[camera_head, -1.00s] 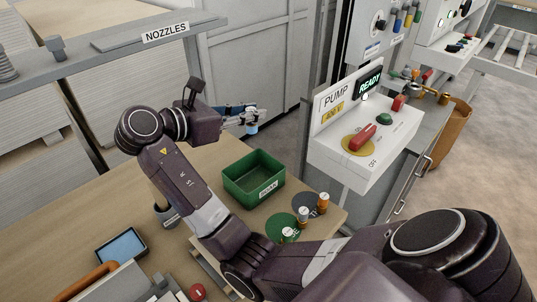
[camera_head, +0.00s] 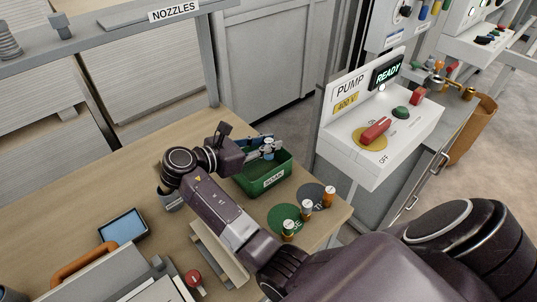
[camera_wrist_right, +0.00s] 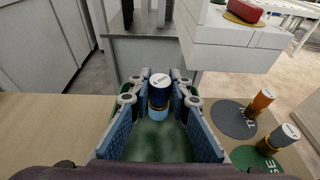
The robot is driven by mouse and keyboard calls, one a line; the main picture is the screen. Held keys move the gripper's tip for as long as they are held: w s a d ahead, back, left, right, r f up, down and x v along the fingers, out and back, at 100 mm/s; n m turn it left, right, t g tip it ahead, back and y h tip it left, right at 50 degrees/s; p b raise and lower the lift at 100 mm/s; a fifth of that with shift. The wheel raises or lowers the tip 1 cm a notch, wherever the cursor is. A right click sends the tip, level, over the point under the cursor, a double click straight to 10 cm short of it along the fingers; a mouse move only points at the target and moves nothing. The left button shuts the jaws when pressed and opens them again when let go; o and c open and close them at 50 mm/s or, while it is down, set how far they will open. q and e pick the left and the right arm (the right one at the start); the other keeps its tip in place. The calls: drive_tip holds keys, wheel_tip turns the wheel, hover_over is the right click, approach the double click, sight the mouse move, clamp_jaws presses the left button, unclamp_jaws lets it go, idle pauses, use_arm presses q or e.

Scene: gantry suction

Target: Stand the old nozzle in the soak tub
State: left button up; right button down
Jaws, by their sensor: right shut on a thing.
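The nozzle (camera_wrist_right: 159,92) is held upright in my right gripper (camera_wrist_right: 158,97). In the head view the nozzle (camera_head: 268,149) and right gripper (camera_head: 262,148) are over the green soak tub (camera_head: 271,182), at the table's far right part. The wrist view shows the green tub interior (camera_wrist_right: 150,145) below the fingers. The gripper hides part of the tub, and I cannot tell whether the nozzle touches its floor. My left gripper is not in view.
The pump box (camera_head: 350,155) stands beyond the table edge. A blue-screened tablet (camera_head: 122,228) lies left.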

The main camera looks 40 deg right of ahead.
sight(265, 156)
drive_tip(key=shift+f, duration=0.35)
wheel_tip(265, 156, down, 4)
drive_tip(key=shift+r, duration=0.1)
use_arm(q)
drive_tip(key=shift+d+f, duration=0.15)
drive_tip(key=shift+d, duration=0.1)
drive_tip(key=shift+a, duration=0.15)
use_arm(e)
drive_tip(key=c, duration=1.8)
unclamp_jaws()
